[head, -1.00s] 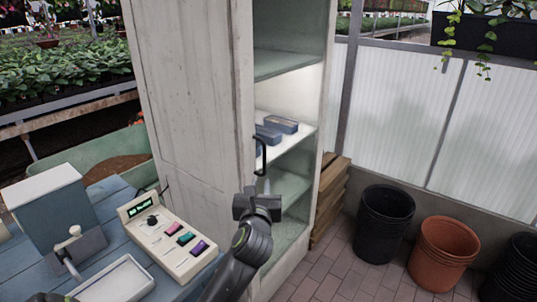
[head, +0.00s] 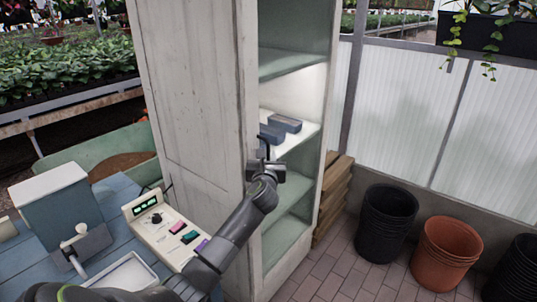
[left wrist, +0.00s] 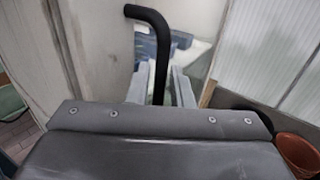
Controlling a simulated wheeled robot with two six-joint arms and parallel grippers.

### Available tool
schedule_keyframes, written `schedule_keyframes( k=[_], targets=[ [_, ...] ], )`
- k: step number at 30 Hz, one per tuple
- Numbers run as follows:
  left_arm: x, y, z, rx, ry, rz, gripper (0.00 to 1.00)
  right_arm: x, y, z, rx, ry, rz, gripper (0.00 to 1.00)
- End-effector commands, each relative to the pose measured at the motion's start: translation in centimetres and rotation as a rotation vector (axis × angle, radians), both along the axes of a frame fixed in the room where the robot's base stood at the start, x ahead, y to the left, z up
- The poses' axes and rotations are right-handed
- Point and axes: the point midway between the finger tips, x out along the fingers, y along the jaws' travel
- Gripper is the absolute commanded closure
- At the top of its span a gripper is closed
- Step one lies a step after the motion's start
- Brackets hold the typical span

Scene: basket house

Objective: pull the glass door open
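The glass door (head: 297,90) covers the shelved front of a tall, pale wooden cabinet (head: 190,100) in the head view; it looks shut. Its black bar handle (left wrist: 148,16) stands upright near the door's left edge. My left gripper (head: 264,153) is at the handle in the head view and hides much of it. In the left wrist view, the fingers of my left gripper (left wrist: 161,86) are apart, with the handle's lower part between them. I cannot see clear contact on both sides. My right gripper is not in view.
Grey-blue boxes (head: 284,123) lie on a lit shelf inside the cabinet. A control box (head: 165,228) with coloured buttons stands on the blue table at left. Stacked wood lies at the cabinet's right side. Black pots (head: 386,225) and an orange pot (head: 446,250) stand on the brick floor.

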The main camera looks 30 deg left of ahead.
Motion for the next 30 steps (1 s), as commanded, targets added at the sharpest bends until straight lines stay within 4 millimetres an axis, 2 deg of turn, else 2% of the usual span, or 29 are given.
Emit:
schedule_keyframes(
  k=[6,17,22,30],
  targets=[
    [1.5,0.8,0.0,0.001,0.000,0.000,0.80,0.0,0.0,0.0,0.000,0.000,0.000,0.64],
    [1.7,1.0,0.0,0.001,0.000,-0.001,0.80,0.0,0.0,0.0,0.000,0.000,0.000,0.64],
    [1.7,1.0,0.0,0.001,0.000,-0.001,1.00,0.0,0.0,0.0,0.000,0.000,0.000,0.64],
    [1.7,1.0,0.0,0.001,0.000,0.000,1.00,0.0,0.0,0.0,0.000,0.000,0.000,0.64]
  ],
)
